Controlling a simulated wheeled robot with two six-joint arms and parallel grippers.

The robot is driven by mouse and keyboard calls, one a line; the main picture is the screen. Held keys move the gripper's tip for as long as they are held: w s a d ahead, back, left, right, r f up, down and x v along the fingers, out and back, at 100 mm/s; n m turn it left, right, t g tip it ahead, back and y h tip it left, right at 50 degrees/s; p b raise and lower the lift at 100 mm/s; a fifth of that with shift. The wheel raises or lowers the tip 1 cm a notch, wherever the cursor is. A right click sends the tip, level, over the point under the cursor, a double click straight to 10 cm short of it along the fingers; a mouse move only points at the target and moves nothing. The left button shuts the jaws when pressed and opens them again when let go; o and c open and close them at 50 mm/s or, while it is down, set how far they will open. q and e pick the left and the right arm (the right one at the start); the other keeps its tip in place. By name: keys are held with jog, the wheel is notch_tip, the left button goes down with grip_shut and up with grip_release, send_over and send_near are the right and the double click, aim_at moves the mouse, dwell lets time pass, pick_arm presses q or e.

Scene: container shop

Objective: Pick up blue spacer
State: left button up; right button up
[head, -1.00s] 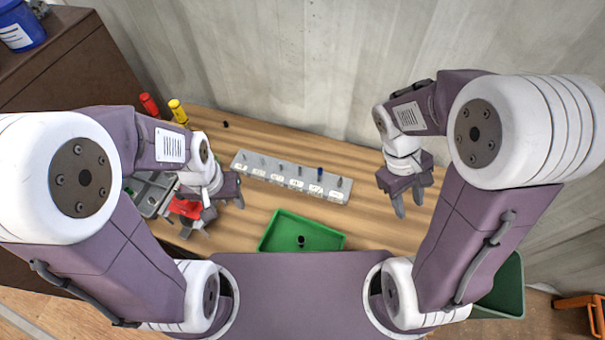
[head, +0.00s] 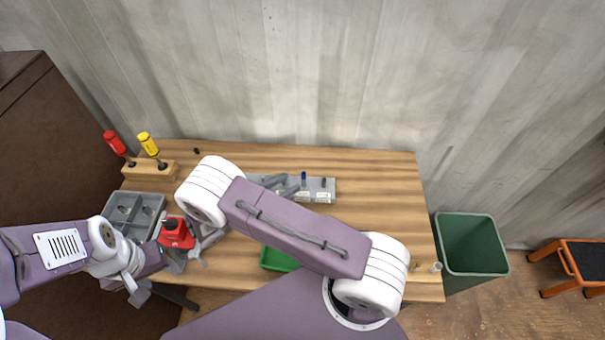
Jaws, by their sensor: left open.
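The blue spacer (head: 304,176) stands upright at the grey pegged rack (head: 326,184) near the back middle of the table. My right arm crosses in front of the rack and covers its left part. Grey fingers of my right gripper (head: 282,185) show just left of the blue spacer. Most of that gripper is hidden, so I cannot tell whether it touches the spacer or how wide it is. My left gripper (head: 139,291) is open and empty at the lower left, near the table's front left corner.
A red and grey vise (head: 177,234) and a grey compartment tray (head: 133,213) stand at the left. Red and yellow screwdrivers (head: 148,144) stand in a wooden block. A green tray (head: 277,260) is partly covered by my arm. A green bin (head: 471,246) stands right of the table.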

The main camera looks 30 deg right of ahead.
aim_at(302, 176)
jog(key=shift+w+d, duration=0.15)
jog(key=shift+d, duration=0.4)
jog(key=p+x, duration=0.1)
jog(key=x, duration=0.1)
jog(key=p+x, duration=0.1)
jog(key=x, duration=0.2)
jog(key=shift+s+d+r, duration=0.15)
jog(key=shift+s+d, duration=0.05)
jog(key=shift+d, duration=0.15)
jog(key=shift+c, duration=0.6)
grip_shut()
